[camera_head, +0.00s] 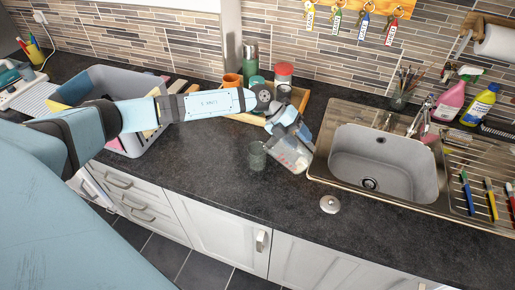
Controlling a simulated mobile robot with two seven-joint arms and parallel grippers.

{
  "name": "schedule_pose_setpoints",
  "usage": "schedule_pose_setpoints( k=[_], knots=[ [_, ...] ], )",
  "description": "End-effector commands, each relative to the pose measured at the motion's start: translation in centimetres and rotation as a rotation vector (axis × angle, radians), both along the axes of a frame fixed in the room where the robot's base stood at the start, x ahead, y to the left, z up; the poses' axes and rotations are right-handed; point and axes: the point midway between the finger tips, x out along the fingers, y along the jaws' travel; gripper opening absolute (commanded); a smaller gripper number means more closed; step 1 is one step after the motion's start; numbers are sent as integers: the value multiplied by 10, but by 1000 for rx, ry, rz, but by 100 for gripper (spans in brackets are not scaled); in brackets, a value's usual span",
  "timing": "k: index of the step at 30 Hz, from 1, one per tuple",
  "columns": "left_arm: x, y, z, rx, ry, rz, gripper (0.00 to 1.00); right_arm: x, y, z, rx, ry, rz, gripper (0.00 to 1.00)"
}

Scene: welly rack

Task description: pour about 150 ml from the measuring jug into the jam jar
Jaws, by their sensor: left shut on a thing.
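The measuring jug (290,154) is clear and stands out over the dark worktop just left of the sink. My left gripper (289,131) is shut on it from above and behind, and its fingers hide part of the jug. The jug looks tilted; I cannot tell how much liquid is in it. The jam jar (257,155) is a small greenish glass on the worktop, close to the left of the jug. I cannot make out its contents or whether the two touch. My right gripper is not in view.
The sink (385,165) lies to the right. A round metal lid (330,204) lies near the front. Behind are a wooden tray (298,98) with containers and a green flask (250,62). A grey basket (110,85) stands left. The worktop in front of the jar is clear.

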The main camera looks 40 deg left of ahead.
Motion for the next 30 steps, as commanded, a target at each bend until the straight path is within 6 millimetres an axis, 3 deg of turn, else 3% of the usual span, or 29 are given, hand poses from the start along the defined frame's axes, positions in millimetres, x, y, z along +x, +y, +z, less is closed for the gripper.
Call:
schedule_pose_setpoints(
  k=[30],
  knots=[
    [-1,9,11,-104,-19,2,2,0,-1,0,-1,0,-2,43]
  ],
)
